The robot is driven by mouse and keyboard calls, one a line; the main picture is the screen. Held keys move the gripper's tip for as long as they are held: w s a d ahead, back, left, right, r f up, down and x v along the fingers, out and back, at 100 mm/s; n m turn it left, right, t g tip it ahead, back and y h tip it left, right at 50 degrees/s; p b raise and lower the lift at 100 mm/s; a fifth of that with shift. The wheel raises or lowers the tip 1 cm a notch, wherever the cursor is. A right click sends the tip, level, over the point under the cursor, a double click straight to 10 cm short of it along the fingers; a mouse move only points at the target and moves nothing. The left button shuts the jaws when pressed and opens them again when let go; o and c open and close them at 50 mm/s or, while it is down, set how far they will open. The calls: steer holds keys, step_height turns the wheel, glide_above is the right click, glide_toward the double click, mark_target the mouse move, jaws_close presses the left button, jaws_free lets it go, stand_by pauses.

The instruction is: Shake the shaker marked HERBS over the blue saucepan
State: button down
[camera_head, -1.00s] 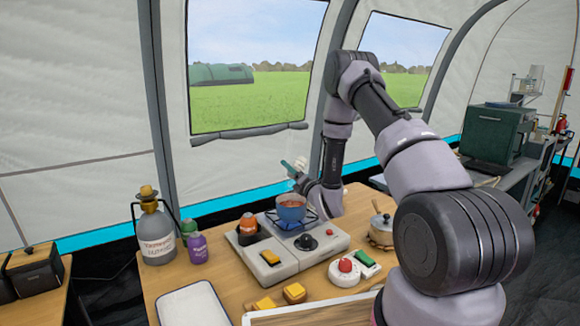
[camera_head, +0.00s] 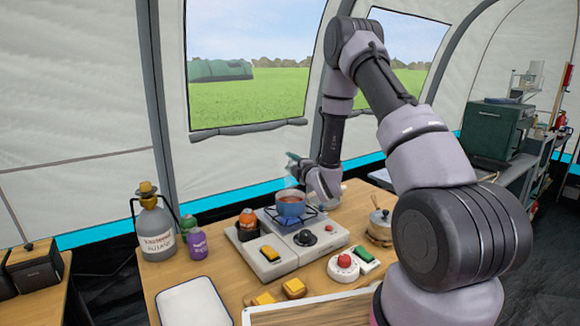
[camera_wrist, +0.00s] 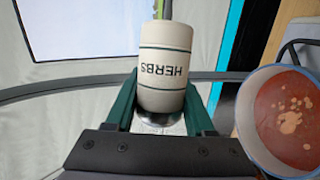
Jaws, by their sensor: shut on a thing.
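My gripper (camera_wrist: 160,105) is shut on the shaker marked HERBS (camera_wrist: 165,55), a cream cylinder with green bands. Its lettering appears upside down in the wrist view. The blue saucepan (camera_head: 291,203) sits on the camp stove and holds a red sauce. In the wrist view the saucepan (camera_wrist: 243,120) is at the right, with pale flecks on the sauce. The shaker is apart from the pan in that view. In the head view my gripper (camera_head: 298,168) is above the pan's back rim; the shaker is too small to make out clearly there.
The stove (camera_head: 272,262) stands mid-table. An orange-topped jar (camera_head: 247,224) is left of the pan, and a lidded pot (camera_head: 380,226) is at the right. A gas bottle (camera_head: 155,235), a purple bottle (camera_head: 197,245) and a white tray (camera_head: 195,302) are at the left.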

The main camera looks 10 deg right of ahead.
step_height(320, 180, up, 6)
steer(key=s+a+m+g+y, duration=0.1)
steer(key=a+m+g+y, duration=0.1)
steer(key=m, duration=1.1)
steer(key=g+y, duration=0.1)
steer(key=g, duration=0.1)
steer(key=shift+s+m+g, duration=0.2)
steer(key=shift+m+g, duration=0.2)
steer(key=shift+a, duration=0.1)
